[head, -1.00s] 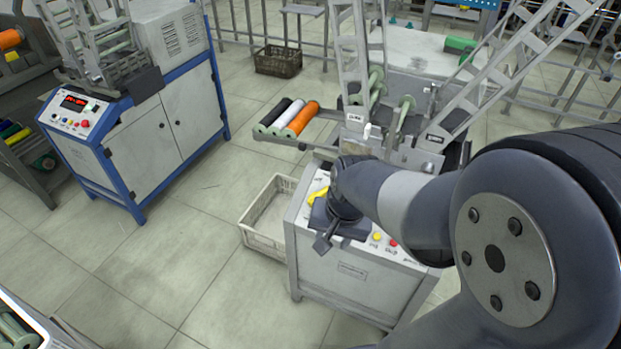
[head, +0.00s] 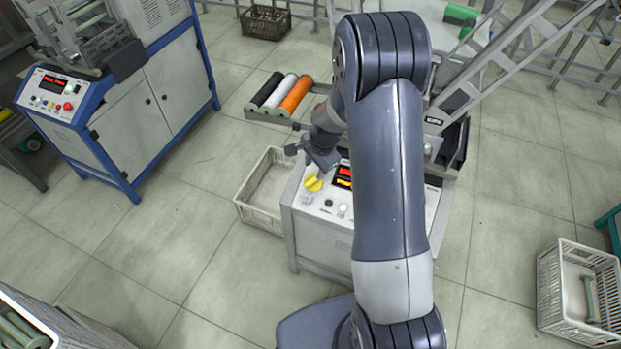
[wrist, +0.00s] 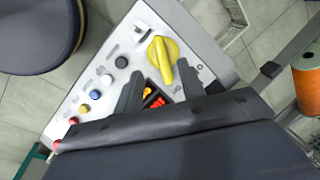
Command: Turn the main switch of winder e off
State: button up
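The winder in front of me has a white control panel (head: 328,212) with a large yellow rotary switch (head: 313,183) at its left end. In the wrist view the yellow switch (wrist: 163,60) lies just beyond my fingers, its grip bar running nearly up and down the picture. The display (head: 344,176) beside it is lit; it shows partly in the wrist view (wrist: 155,99). My gripper (head: 312,157) is above the panel, behind the switch, apart from it. Its two fingers are spread and empty in the wrist view (wrist: 162,80). The switch markings are too small to read.
A pale crate (head: 262,205) stands left of the panel. Three spools (head: 281,92) lie on a rack behind it. Another blue-framed winder (head: 135,120) with a lit display stands at left. A crate (head: 575,300) sits at right. Floor between is clear.

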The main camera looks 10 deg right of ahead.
aim_at(311, 181)
jog(key=x, duration=0.9)
jog(key=shift+f, duration=0.1)
grip_shut()
